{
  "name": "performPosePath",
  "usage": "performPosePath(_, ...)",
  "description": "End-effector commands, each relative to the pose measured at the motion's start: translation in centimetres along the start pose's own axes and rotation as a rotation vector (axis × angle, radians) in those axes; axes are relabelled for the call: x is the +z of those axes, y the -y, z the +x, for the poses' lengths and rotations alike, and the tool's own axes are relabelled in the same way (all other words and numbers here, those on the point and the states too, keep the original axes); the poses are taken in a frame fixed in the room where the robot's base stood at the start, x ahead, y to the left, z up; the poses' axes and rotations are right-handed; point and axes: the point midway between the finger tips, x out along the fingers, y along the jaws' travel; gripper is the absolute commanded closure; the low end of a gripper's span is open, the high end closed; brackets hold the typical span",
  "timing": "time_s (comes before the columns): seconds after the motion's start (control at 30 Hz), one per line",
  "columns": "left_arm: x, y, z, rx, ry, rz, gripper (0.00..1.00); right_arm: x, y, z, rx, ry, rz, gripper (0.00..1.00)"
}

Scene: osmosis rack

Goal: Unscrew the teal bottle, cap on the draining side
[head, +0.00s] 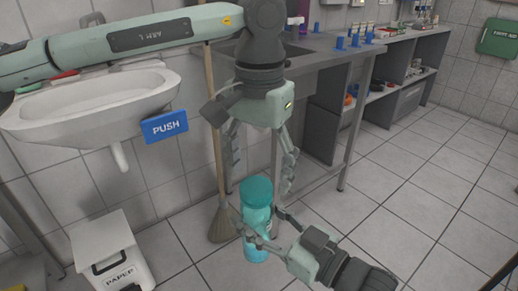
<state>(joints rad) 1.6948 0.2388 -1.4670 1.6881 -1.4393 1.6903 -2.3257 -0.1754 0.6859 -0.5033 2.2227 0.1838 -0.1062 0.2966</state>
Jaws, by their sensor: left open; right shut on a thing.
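The teal bottle (256,222) is upright in the middle of the head view, with its darker teal cap (256,190) on top. My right gripper (257,226) comes in from the lower right and is shut on the bottle's body, below the cap. My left gripper (258,176) hangs from above, pointing down, with its fingers spread wide on either side of the cap. The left gripper is open, and I cannot tell whether a finger touches the cap.
A white sink (95,105) with a blue PUSH sign (165,126) is at the left. A paper bin (110,255) stands below it. A broom (221,222) leans behind the bottle. A metal bench (330,50) with blue pegs is behind. Floor at right is clear.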

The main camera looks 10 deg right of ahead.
Motion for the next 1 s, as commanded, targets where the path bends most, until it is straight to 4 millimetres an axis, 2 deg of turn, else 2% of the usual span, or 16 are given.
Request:
performPosePath(0.2, 0.0, 0.0, 1.5, 0.002, 0.0, -0.001, 0.3, -0.1, 0.0, 0.0, 0.0, -0.002, 0.0, 1.0)
performPosePath(0.47, 0.0, 0.0, 1.6, 0.002, 0.0, -0.001, 0.3, -0.1, 0.0, 0.0, 0.0, -0.002, 0.0, 1.0)
performPosePath(0.9, 0.0, -0.2, 1.6, 0.005, 0.0, 0.002, 0.83, -0.1, 0.0, 0.0, -0.001, -0.003, 0.0, 1.0)
performPosePath(1.0, 0.1, -0.3, 1.6, 0.007, 0.0, -0.004, 0.84, -0.1, 0.0, 0.0, -0.001, -0.003, -0.001, 1.0)
